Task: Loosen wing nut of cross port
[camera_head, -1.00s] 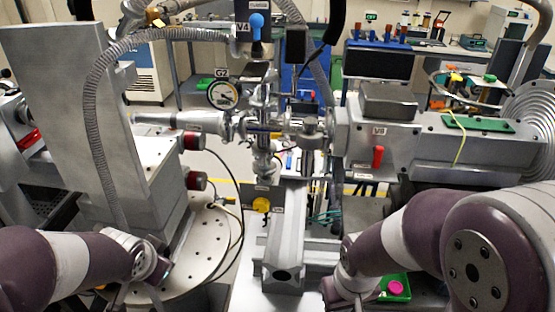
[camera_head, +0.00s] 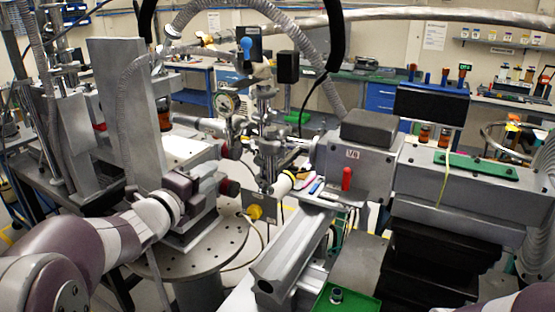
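The cross port (camera_head: 268,148) is a metal vacuum cross with several clamped joints in the middle of the head view. Its wing nut is too small to make out among the clamps. My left arm comes in from the lower left, and my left gripper (camera_head: 212,183) is around the grey stage block, left of the cross and apart from it. Its fingers are not clear against the block and dark red knobs. A short white cylinder (camera_head: 285,184) shows just below and right of the cross. My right gripper is not in view.
A pressure gauge (camera_head: 226,103) sits left of the cross. A grey valve box with a red handle (camera_head: 347,178) stands right. A grey rail (camera_head: 290,262) runs below. A green tray (camera_head: 352,303) holds a small grey fitting at the front. A tall metal plate (camera_head: 122,110) stands left.

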